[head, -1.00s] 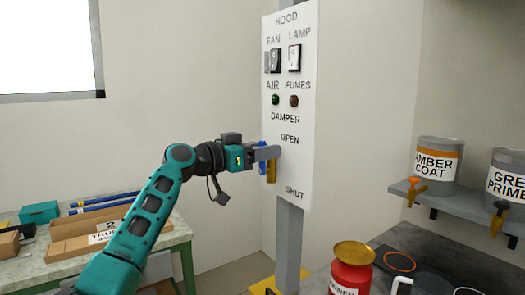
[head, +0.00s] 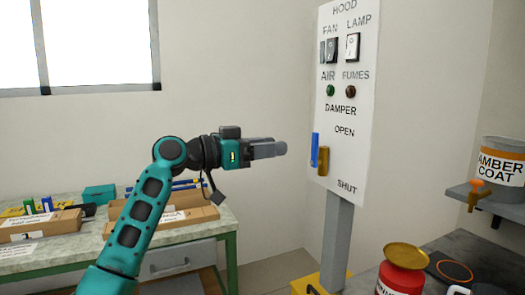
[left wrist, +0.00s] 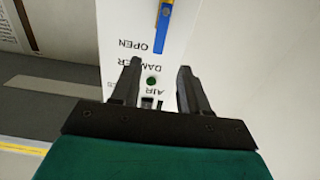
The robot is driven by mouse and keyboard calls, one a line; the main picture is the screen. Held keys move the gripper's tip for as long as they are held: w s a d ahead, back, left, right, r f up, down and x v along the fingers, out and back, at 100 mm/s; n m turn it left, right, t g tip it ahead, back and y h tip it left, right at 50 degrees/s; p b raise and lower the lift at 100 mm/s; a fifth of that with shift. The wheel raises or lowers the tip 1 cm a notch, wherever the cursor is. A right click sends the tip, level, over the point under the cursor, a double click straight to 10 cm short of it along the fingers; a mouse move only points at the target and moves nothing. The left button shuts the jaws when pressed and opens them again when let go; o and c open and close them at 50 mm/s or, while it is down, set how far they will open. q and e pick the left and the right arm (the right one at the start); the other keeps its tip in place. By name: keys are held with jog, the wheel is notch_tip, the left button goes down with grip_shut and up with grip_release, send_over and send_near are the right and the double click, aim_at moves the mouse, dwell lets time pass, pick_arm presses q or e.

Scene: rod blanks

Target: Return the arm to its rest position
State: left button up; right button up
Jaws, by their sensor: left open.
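My left gripper (head: 282,148) is in the middle of the head view, level and pointing right, short of the hood panel (head: 355,88). In the left wrist view the gripper (left wrist: 158,75) is open, with nothing between its fingers. The damper handle, with blue (head: 315,150) and brass-coloured (head: 323,162) parts, is on the panel's left side below OPEN. The gripper is apart from it. The handle's blue part also shows at the top of the left wrist view (left wrist: 161,30). My right gripper is not in view.
A green-edged bench (head: 75,240) with cardboard boxes (head: 40,224) stands behind my left arm. A red can (head: 400,278) is at the lower right. An amber coat container (head: 500,160) sits on a shelf. The wall space between gripper and panel is clear.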

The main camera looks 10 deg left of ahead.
pick_arm(q)
jog(key=shift+s+a, duration=0.35)
jog(key=shift+a, duration=0.1)
jog(key=s+a+f+n+t+y+p, duration=0.1)
jog(key=s+f+n+y, duration=0.25)
jog(key=f, duration=1.15)
jog(key=s+a+f+n+t+y, duration=0.1)
jog(key=s+a+f+n+y, duration=0.2)
jog(key=f, duration=1.3)
jog(key=s+f+g+y, duration=0.1)
jog(key=s+f+y, duration=0.2)
jog(key=s+f, duration=0.5)
jog(key=s+a+f+n+y+p, duration=0.1)
jog(key=s+f+y, duration=0.2)
jog(key=s+f, duration=0.5)
jog(key=s, duration=0.8)
jog(key=shift+s+f+g, duration=0.3)
jog(key=shift+s+g, duration=0.1)
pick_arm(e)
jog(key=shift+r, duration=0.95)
pick_arm(q)
jog(key=shift+a+n, duration=0.1)
jog(key=shift+n, duration=0.15)
